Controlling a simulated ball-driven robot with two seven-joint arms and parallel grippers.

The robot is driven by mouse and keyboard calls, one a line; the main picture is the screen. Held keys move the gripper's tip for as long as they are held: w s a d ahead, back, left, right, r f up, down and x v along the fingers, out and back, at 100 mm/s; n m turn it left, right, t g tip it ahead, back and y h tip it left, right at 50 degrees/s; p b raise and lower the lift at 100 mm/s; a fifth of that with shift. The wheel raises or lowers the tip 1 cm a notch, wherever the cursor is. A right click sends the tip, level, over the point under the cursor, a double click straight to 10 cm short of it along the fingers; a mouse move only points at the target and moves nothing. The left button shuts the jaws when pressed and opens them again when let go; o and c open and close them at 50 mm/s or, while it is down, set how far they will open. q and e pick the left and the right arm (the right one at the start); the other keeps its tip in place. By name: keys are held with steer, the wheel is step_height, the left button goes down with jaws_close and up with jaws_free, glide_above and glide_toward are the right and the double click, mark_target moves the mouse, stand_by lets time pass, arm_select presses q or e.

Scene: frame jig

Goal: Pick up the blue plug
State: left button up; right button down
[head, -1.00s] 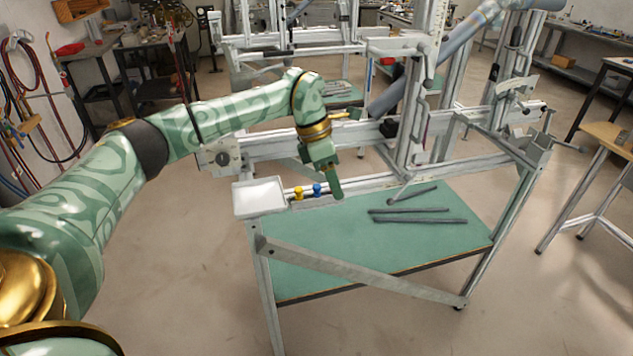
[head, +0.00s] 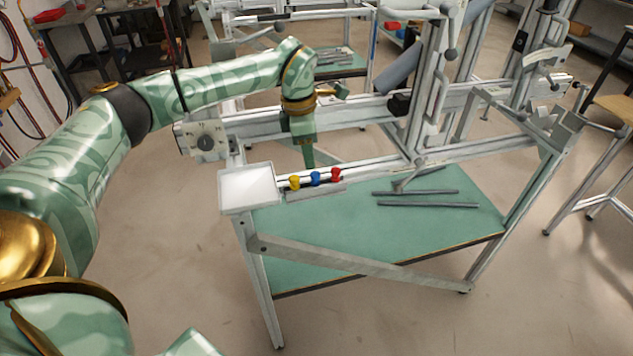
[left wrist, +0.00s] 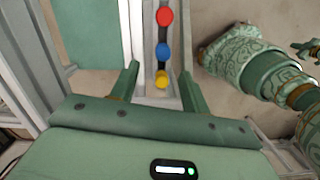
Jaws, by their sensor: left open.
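The blue plug (head: 315,178) stands in a narrow rail between a yellow plug (head: 294,182) and a red plug (head: 336,174). My left gripper (head: 308,160) is pointed down, just behind and above the row in the head view. In the left wrist view its open, empty fingers (left wrist: 158,82) stand on either side of the rail. The yellow plug (left wrist: 161,80) shows between them, the blue plug (left wrist: 163,51) a little beyond the tips, the red plug (left wrist: 165,16) farther off. I cannot make out my right gripper.
A white tray (head: 248,188) sits at the left end of the rail. Dark bars (head: 428,204) lie on the green tabletop (head: 330,235). The metal frame jig with clamps and a post (head: 433,85) rises behind and to the right.

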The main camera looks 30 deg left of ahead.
mark_target(315, 173)
arm_select(q)
steer(key=shift+d+f, duration=0.15)
steer(key=shift+f, duration=0.35)
steer(key=f, duration=0.1)
steer(key=f+b, duration=0.1)
steer(key=f, duration=0.1)
steer(key=d+f, duration=0.1)
steer(key=shift+w+f+b, duration=0.35)
steer(key=shift+f+b, duration=0.05)
steer(key=shift+s+r, duration=0.1)
steer(key=c, duration=0.3)
jaws_close()
